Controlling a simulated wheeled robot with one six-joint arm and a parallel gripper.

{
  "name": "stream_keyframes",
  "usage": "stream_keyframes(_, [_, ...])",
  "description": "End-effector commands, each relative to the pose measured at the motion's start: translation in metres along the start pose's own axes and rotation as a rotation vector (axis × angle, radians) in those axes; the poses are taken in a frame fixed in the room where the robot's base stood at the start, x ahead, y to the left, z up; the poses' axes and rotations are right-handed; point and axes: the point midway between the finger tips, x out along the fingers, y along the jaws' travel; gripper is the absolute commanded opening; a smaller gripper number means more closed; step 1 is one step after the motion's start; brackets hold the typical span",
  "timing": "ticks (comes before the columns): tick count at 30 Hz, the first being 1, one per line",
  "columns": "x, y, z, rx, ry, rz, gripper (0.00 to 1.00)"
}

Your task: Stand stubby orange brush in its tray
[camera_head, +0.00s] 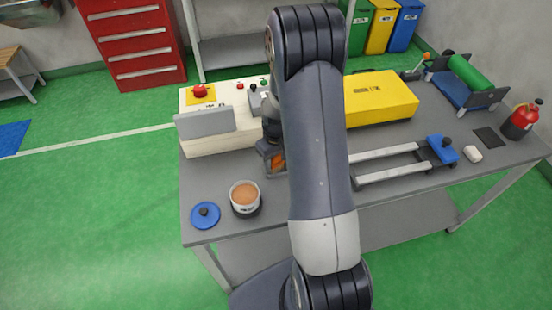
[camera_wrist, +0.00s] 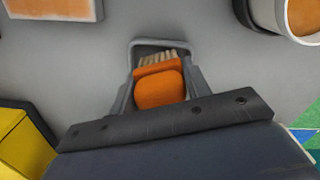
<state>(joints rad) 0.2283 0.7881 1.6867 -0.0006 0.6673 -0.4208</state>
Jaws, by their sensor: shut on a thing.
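The stubby orange brush (camera_wrist: 160,86) has pale bristles, which point away from the wrist camera. My gripper (camera_wrist: 158,88) is shut on it, with one grey finger on each side. A small grey tray rim (camera_wrist: 155,42) frames the bristle end in the wrist view. The brush is at or inside this tray; I cannot tell whether it touches the tray floor. In the head view the brush (camera_head: 278,160) shows as a small orange patch below my gripper, and the tray (camera_head: 275,175) is partly hidden by my arm.
An open pot (camera_head: 245,196) and a blue lid (camera_head: 205,215) are at the left front of the bench. A cream control box (camera_head: 205,140) stands behind, and a yellow case (camera_head: 380,97) to the right. The wrist view shows a pale-rimmed orange panel (camera_wrist: 55,8).

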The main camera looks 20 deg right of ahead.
Motion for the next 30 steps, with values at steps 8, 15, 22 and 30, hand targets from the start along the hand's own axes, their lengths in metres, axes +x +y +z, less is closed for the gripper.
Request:
stream_keyframes(8, [0.007,0.0,0.0,0.0,0.0,0.0,0.46])
stream_keyframes(15, [0.006,0.0,0.0,0.0,0.0,0.0,0.66])
stream_keyframes(22, [0.006,0.0,0.0,0.0,0.0,0.0,0.67])
stream_keyframes(30, [-0.013,0.001,-0.002,0.0,0.006,0.003,0.67])
